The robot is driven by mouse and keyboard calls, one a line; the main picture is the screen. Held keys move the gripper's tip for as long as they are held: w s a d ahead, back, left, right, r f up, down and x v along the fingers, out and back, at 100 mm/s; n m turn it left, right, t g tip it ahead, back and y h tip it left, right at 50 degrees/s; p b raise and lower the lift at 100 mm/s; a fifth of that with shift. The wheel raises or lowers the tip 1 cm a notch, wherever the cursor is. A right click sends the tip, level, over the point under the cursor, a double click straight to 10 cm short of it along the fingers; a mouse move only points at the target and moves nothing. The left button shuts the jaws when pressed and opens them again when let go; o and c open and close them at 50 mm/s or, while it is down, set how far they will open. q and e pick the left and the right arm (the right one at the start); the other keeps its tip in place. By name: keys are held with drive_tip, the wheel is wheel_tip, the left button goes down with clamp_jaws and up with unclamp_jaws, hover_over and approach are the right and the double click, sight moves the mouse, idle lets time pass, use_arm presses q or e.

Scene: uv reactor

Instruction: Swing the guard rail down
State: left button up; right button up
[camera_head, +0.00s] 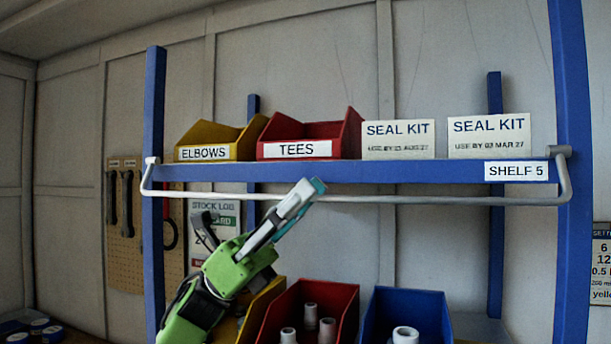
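The guard rail (420,200) is a thin white-grey bar spanning the front of the upper shelf. Its long bar lies just below the blue shelf edge (400,172), and its bent ends run up to pivots at the left and right posts. My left gripper (314,187), green with grey fingers and teal near the tips, reaches up from below. Its tips overlap the bar left of the middle, at the shelf edge. Whether they touch the bar, and any gap between the fingers, cannot be made out. My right gripper is not in view.
The upper shelf holds a yellow ELBOWS bin (215,142), a red TEES bin (330,135) and two SEAL KIT boxes (398,139). Below stand a red bin (345,305) and a blue bin (430,303) with pale fittings. Blue posts (154,250) flank the shelf.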

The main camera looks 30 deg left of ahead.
use_arm(q)
drive_tip(key=shift+d+r, duration=0.25)
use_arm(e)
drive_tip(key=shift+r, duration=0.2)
use_arm(q)
clamp_jaws()
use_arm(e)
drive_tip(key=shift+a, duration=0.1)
use_arm(q)
drive_tip(key=shift+f+n+t+b, duration=0.1)
drive_tip(key=shift+n+t+b, duration=0.2)
drive_tip(key=shift+n+t, duration=0.4)
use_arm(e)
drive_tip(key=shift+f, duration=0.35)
